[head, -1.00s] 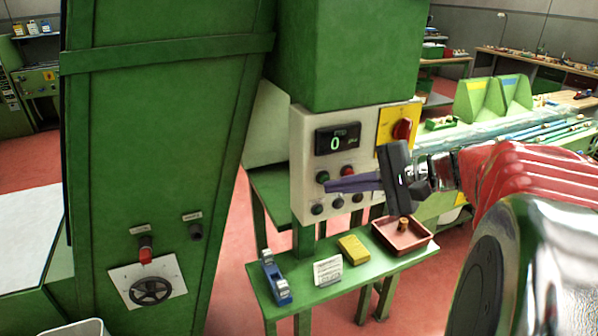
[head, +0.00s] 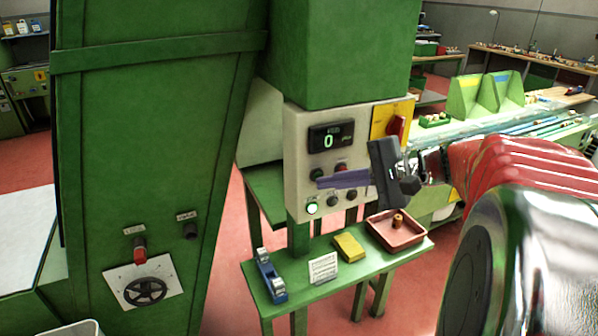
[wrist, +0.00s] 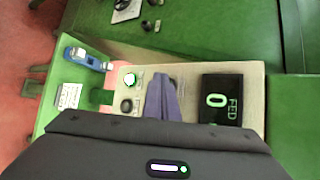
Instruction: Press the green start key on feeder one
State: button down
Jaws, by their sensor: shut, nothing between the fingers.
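The pale control panel (head: 297,150) of the feeder stands upright below a green housing, with a display (head: 331,137) reading 0. The green key (head: 317,174) is on its left side, beside a red key (head: 341,167). My gripper (head: 320,182) is shut and empty, its purple fingertips at the lower edge of the green key; I cannot tell whether they touch. In the wrist view the fingers (wrist: 162,80) point at the panel between a lit lamp (wrist: 130,80) and the display (wrist: 221,100); the green key is hidden there. The lamp (head: 312,208) glows whitish green.
A yellow plate with a red rotary switch (head: 395,126) is at the panel's upper right. A green shelf (head: 325,284) below holds a blue tool (head: 271,275), a white card (head: 323,268), a yellow block (head: 348,247) and a reddish tray (head: 419,238) with a cork.

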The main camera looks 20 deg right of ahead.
jog(key=shift+s, duration=0.85)
jog(key=shift+s+d, duration=0.1)
jog(key=shift+s, duration=0.05)
jog(key=shift+s, duration=2.4)
jog(key=a+f+n+g+h, duration=0.1)
jog(key=a+f+n+g, duration=0.3)
jog(key=a, duration=0.6)
jog(key=s+a+f+n+h, duration=0.4)
jog(key=s+f+n+h, duration=0.3)
jog(key=s+n, duration=0.1)
jog(key=shift+s+n+h, duration=0.25)
jog(key=shift+n+h, duration=0.05)
jog(key=shift+n, duration=0.4)
